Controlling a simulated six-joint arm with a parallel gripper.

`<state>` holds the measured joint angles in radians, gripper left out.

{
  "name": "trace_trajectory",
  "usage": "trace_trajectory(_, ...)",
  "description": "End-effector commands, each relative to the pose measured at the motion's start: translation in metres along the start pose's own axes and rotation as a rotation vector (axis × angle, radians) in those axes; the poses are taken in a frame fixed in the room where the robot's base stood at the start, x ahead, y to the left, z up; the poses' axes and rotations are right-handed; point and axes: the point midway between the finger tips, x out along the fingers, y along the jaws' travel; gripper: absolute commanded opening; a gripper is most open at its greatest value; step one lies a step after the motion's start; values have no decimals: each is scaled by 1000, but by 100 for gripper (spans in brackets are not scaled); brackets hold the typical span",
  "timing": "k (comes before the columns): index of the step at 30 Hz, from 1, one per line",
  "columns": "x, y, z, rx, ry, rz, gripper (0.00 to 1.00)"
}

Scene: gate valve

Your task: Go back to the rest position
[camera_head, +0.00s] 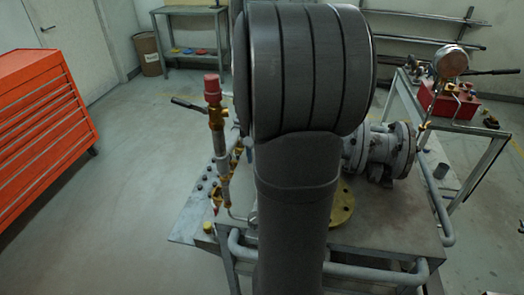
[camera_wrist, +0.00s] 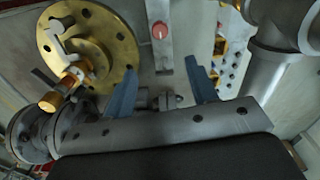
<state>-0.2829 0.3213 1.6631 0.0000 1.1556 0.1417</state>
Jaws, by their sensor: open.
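My gripper (camera_wrist: 163,82) shows in the wrist view as two blue-grey tapered fingers. They are spread wide apart with nothing held between them. In the head view my own dark arm fills the middle and hides the gripper. A round brass flange (camera_wrist: 112,50) with a fitting on its face lies left of the fingers in the wrist view. Part of this flange shows beside my arm in the head view (camera_head: 343,205). A grey flanged valve body (camera_head: 380,150) lies on the metal workbench (camera_head: 390,225), to the right of my arm.
A gauge assembly with a red cap (camera_head: 212,85) stands upright left of my arm. A round gauge (camera_head: 451,62) and a red box (camera_head: 450,101) are at the right. An orange drawer cabinet (camera_head: 40,130) stands far left. Open floor lies between cabinet and bench.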

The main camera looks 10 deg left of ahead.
Motion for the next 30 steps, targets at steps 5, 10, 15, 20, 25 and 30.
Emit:
trace_trajectory(5, -14, 0, 0, 0, 0, 0, 52)
trace_trajectory(10, -16, 0, 0, 0, -1, 0, 52)
trace_trajectory(15, -16, 0, 0, 0, -1, 0, 52)
trace_trajectory(20, -15, 0, 0, 0, -1, 0, 52)
trace_trajectory(25, -3, 0, 1, 0, -5, 1, 52)
trace_trajectory(30, 26, 0, 1, 0, -7, 1, 52)
